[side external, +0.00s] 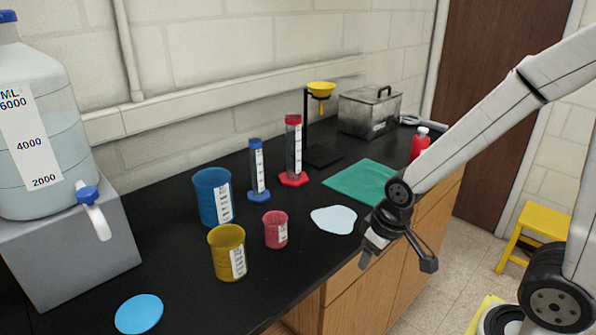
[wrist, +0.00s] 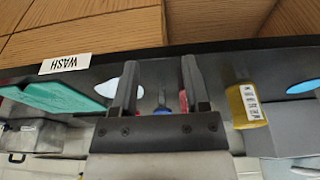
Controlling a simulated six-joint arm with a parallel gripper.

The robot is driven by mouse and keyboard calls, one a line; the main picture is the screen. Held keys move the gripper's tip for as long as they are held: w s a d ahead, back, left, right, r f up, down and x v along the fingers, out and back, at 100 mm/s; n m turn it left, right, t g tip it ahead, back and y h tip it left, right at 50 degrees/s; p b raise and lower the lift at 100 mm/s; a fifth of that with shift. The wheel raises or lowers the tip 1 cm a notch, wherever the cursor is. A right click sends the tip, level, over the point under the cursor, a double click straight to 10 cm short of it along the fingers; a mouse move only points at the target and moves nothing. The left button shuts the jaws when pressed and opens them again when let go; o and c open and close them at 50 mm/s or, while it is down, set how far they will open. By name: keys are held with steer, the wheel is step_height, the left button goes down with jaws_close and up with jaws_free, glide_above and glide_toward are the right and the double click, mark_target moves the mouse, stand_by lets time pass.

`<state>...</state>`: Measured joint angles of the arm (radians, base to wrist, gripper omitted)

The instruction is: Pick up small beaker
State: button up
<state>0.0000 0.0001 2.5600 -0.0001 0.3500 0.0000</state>
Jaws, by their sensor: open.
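The small beaker (side external: 276,231) is pinkish red with a white label and stands upright on the black bench, right of the yellow beaker (side external: 228,252). A larger blue beaker (side external: 213,197) stands behind them. My gripper (side external: 397,262) is open and empty at the bench's front edge, to the right of the small beaker and apart from it. In the wrist view, the open fingers (wrist: 160,62) point toward the bench edge. A bit of red shows beside the right finger there, mostly hidden; I cannot tell which red thing it is.
Blue (side external: 258,172) and red (side external: 293,152) cylinders stand behind the small beaker. A pale flat patch (side external: 334,219) and green mat (side external: 362,182) lie to its right. A blue disc (side external: 139,313) lies front left. A large jug (side external: 40,130) stands on a grey block (side external: 70,250).

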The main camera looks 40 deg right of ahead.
steer(key=o, duration=0.6)
steer(key=shift+c, duration=0.2)
steer(key=shift+r, duration=0.1)
